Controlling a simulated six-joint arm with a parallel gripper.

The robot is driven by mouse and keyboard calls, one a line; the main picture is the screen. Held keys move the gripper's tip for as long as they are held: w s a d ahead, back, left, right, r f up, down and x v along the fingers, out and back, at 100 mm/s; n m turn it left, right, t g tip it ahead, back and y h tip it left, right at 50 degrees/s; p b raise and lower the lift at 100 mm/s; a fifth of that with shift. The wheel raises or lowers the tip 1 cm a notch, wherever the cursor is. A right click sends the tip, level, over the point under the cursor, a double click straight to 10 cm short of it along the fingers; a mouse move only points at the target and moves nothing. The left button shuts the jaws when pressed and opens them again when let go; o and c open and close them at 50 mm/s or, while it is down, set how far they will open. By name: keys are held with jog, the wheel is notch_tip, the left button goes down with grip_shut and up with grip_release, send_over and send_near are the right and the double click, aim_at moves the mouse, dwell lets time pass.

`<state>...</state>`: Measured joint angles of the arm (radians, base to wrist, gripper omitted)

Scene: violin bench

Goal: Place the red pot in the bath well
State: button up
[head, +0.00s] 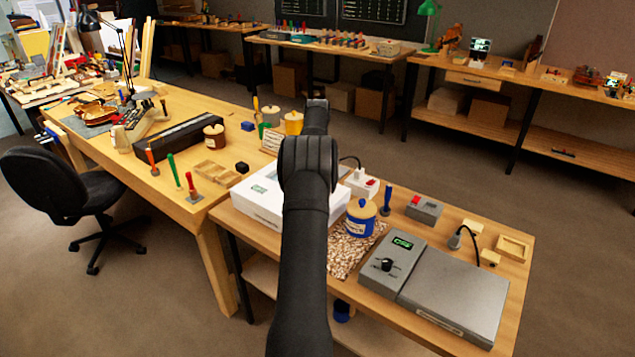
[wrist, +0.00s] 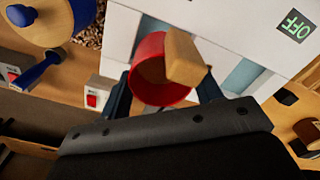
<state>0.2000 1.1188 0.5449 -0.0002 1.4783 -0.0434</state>
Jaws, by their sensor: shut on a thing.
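The red pot (wrist: 152,80) shows in the wrist view, with a light wooden piece (wrist: 185,58) across its top. My gripper (wrist: 168,92) is shut on the pot, with one dark finger on each side. The white bath (head: 262,205) stands on the near bench in the head view, partly behind my arm. Its white top (wrist: 215,25) lies beyond the pot in the wrist view, with a green OFF display. Two blue-grey areas beside the pot look like the bath's well, partly covered by the pot. I cannot tell the pot's height above it. The pot is hidden in the head view.
A blue pot (head: 361,220) with a wooden lid stands on a speckled mat (head: 345,258) right of the bath. A blue-handled tool (head: 387,200) and a red switch box (head: 363,186) are close by. A grey hotplate-like unit (head: 455,297) fills the front right.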

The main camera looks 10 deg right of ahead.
jog(key=shift+f, duration=1.9)
jog(key=shift+f, duration=0.2)
jog(key=o, duration=1)
notch_tip(320, 180, up, 12)
jog(key=shift+r, duration=0.2)
